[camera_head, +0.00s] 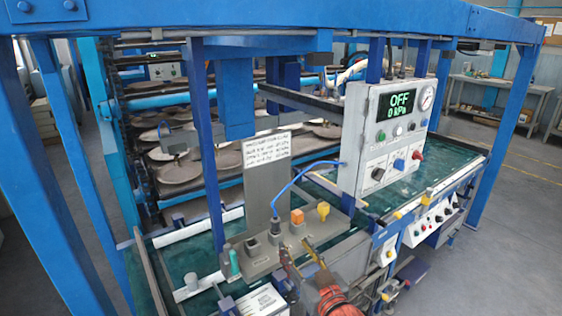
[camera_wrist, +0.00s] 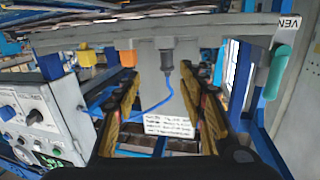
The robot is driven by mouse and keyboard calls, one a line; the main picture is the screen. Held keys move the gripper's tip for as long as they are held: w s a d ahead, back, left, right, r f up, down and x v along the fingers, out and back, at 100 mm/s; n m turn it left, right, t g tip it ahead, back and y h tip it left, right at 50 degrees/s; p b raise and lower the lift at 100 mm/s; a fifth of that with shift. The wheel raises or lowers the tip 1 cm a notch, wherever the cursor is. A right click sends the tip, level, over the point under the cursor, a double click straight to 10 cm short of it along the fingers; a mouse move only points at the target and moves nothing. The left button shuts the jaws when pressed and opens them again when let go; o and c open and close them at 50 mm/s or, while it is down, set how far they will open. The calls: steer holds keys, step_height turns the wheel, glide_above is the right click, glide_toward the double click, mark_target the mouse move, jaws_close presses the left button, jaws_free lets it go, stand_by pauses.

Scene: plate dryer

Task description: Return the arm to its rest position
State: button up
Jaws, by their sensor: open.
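My gripper (camera_head: 299,250) is open in the head view, close in front of the grey connector block (camera_head: 262,268). In the wrist view, the two fingers of my gripper (camera_wrist: 160,78) stand wide apart with nothing gripped between them. A dark plug (camera_wrist: 167,56) with a blue cable (camera_wrist: 157,108) sits at the block beyond the fingertips. In the head view the dark plug (camera_head: 276,226) stands upright on the block, and its blue cable (camera_head: 300,176) runs toward the control box. Whether a finger touches the block cannot be told.
The control box (camera_head: 352,130) reads "OFF 0 kPa". An orange plug (camera_head: 297,216), a yellow plug (camera_head: 323,210) and a teal handle (camera_head: 234,262) stand around the block. A sign plate (camera_head: 265,165) rises behind. Blue frame posts (camera_head: 208,150) and a top beam (camera_head: 300,16) surround the area.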

steer(key=s+d+r+m+g+h+p, duration=0.1)
steer(key=s+d+r+g+h, duration=0.15)
steer(key=d, duration=0.35)
steer(key=s+d+m+g+h+p, duration=0.1)
steer(key=s+d+g, duration=0.3)
steer(key=s, duration=0.8)
steer(key=s+d+m+g+h+p, duration=0.1)
steer(key=s+d+g, duration=0.3)
steer(key=s, duration=0.8)
steer(key=shift+s+r+m+h, duration=0.3)
steer(key=shift+s+m+h, duration=0.1)
steer(key=shift+h, duration=0.45)
